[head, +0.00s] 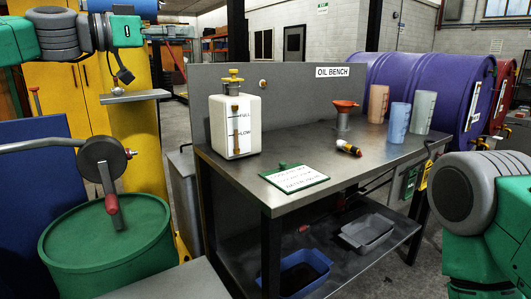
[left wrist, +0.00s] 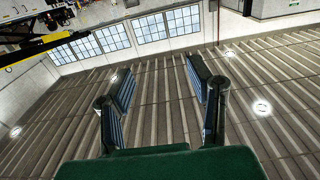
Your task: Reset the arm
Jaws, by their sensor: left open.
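My left arm reaches in from the upper left of the head view, green and grey. My left gripper (head: 176,33) is held high, left of the oil bench (head: 305,182), well above its top. In the left wrist view the two dark blue-grey fingers of the left gripper (left wrist: 162,68) stand wide apart with nothing between them. That camera looks up at the ribbed ceiling and high windows. Part of my right arm (head: 485,215), green and grey, shows at the right edge of the head view. Its gripper is outside the frame.
A green drum (head: 105,235) with a crank stands left.

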